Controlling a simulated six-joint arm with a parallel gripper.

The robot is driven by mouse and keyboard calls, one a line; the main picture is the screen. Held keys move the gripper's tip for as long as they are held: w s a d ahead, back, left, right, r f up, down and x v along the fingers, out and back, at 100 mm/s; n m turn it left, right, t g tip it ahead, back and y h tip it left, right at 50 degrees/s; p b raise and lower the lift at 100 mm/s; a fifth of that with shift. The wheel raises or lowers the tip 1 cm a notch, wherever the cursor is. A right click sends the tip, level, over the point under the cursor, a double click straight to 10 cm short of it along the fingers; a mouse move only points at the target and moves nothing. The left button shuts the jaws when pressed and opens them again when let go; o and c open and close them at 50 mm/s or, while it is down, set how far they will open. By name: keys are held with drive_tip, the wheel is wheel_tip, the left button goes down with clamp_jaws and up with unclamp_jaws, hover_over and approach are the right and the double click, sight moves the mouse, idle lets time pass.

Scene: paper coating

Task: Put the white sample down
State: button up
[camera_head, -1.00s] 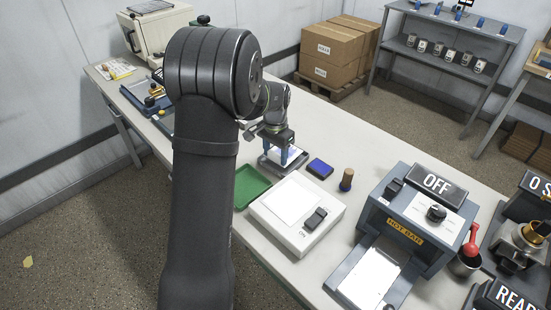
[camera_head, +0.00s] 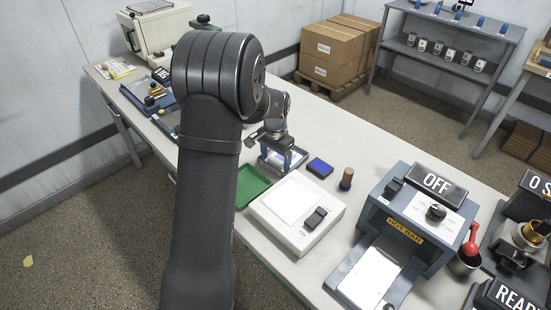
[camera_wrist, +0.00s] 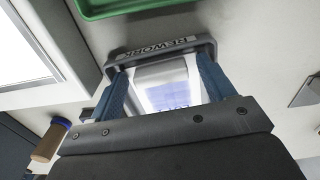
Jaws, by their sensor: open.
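The white sample (camera_wrist: 165,75), with a bluish patch and partly hidden lettering, lies inside the grey tray marked REWORK (camera_wrist: 120,57) in the wrist view. My gripper (camera_wrist: 163,70) is open, with one blue finger on each side of the sample. I cannot tell whether either finger still touches it. The gripper body hides the sample's near end. In the head view my gripper (camera_head: 276,162) is low over the same grey tray (camera_head: 302,160), and mostly covers the sample.
A green tray (camera_head: 251,187) lies just left of the grey tray. A white device with a switch (camera_head: 328,222) stands in front. A blue pad (camera_head: 320,167) and a brown cylinder (camera_head: 346,180) stand to the right. The hot bar machine (camera_head: 412,225) is farther right.

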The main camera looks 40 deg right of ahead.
wheel_tip(320, 180, up, 12)
idle(0.4)
wheel_tip(320, 180, down, 12)
drive_tip(key=shift+f, duration=0.1)
drive_tip(key=shift+r, duration=2)
drive_tip(key=shift+f, duration=0.1)
